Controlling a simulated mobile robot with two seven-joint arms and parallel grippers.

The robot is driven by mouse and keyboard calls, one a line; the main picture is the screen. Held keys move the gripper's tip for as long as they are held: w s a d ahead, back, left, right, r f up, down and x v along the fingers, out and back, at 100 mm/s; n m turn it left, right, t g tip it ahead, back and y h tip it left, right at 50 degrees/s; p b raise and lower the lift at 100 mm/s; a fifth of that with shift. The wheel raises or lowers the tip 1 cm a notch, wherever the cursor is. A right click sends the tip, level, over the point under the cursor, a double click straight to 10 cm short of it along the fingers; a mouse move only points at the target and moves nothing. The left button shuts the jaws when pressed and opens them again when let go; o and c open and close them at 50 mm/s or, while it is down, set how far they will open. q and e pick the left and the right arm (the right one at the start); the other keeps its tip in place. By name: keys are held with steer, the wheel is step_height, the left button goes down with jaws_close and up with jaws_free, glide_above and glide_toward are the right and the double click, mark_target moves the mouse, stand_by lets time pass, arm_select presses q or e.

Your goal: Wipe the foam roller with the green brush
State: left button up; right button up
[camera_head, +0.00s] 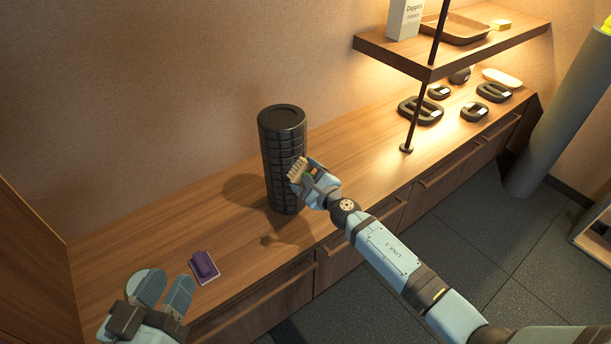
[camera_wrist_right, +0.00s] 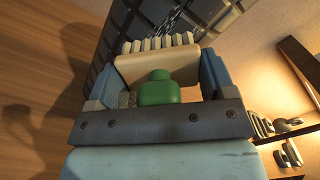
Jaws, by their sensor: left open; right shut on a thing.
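The foam roller (camera_head: 283,150) is a black, ribbed cylinder standing upright on the wooden counter. My right gripper (camera_head: 310,177) is at its right front side, shut on the green brush (camera_head: 297,171). In the right wrist view the brush has a green handle (camera_wrist_right: 158,88) between the fingers and a pale head with bristles (camera_wrist_right: 155,62). The bristles face the roller (camera_wrist_right: 178,18); I cannot tell whether they touch it. My left gripper (camera_head: 164,290) is open and empty, low at the left over the counter's front.
A purple block (camera_head: 203,265) on a pale card lies on the counter (camera_head: 150,235) near my left gripper. A shelf (camera_head: 455,55) on a dark post is at the right, with several black weights (camera_head: 421,110) below it. The counter between roller and post is clear.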

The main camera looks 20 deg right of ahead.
mark_target(297, 152)
steer(key=shift+w+r+p, duration=0.1)
steer(key=shift+r+p, duration=2.1)
steer(key=shift+r, duration=0.55)
steer(key=shift+w+a, duration=0.1)
step_height(297, 152, down, 4)
steer(key=b, duration=0.3)
steer(key=shift+r+b, duration=0.2)
steer(key=shift+b, duration=0.15)
step_height(297, 152, down, 13)
steer(key=b, duration=1.2)
steer(key=shift+r, duration=0.1)
steer(key=shift+s+r, duration=0.1)
steer(key=shift+s, duration=0.1)
steer(key=v, duration=0.4)
steer(key=shift+p+v, duration=0.3)
steer(key=shift+v, duration=0.65)
